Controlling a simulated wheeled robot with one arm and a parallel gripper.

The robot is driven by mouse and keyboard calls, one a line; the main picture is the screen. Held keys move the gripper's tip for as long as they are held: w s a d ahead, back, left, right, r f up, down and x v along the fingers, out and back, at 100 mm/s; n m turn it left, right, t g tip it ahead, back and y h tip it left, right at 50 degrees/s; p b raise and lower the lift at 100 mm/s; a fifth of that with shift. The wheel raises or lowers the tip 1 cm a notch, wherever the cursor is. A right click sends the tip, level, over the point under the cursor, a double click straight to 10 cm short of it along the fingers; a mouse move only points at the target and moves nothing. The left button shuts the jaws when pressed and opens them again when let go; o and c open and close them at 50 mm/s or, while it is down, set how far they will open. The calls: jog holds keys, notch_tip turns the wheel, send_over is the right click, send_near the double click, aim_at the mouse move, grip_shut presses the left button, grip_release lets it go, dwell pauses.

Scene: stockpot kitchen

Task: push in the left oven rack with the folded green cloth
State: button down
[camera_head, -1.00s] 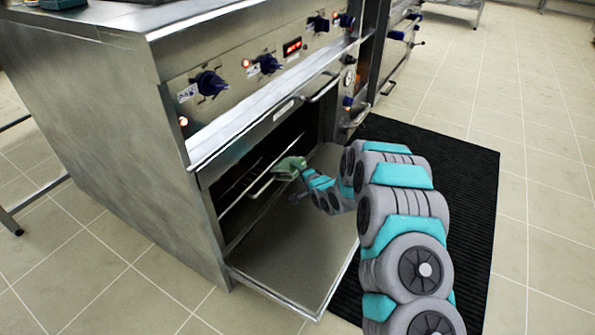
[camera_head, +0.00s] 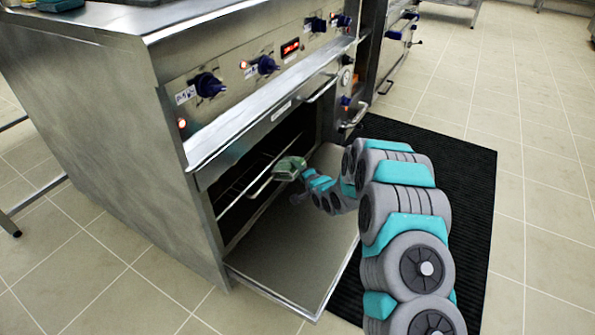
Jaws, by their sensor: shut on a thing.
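The left oven (camera_head: 150,150) stands with its door (camera_head: 290,262) folded down and open. Inside the dark cavity, a wire oven rack (camera_head: 244,192) sits with its front bar close to the opening. The folded green cloth (camera_head: 290,166) is at the rack's front bar, at its right part. My gripper (camera_head: 298,179) is at the cloth, shut on it, just above the open door. My fingers are small and partly hidden by the cloth and my arm. I cannot tell whether the cloth presses on the bar.
Blue knobs (camera_head: 210,84) and lit lamps line the panel above the opening. A second oven unit (camera_head: 392,45) stands to the right. A black ribbed mat (camera_head: 470,190) lies on the tiled floor beside the open door. The right floor is clear.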

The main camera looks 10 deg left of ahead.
jog(key=shift+s+d+r+p, duration=0.2)
jog(key=shift+d+r+p, duration=0.2)
jog(key=shift+d, duration=0.35)
dwell(1.4)
jog(key=shift+s+d+r+p, duration=0.2)
jog(key=shift+s+d+r, duration=0.1)
jog(key=shift+d, duration=0.4)
jog(key=shift+s+d+r+p, duration=0.2)
jog(key=shift+d+r, duration=0.15)
jog(key=shift+d, duration=0.3)
jog(key=shift+s+d+r+p, duration=0.2)
jog(key=shift+s+d+r, duration=0.1)
jog(key=shift+d, duration=0.4)
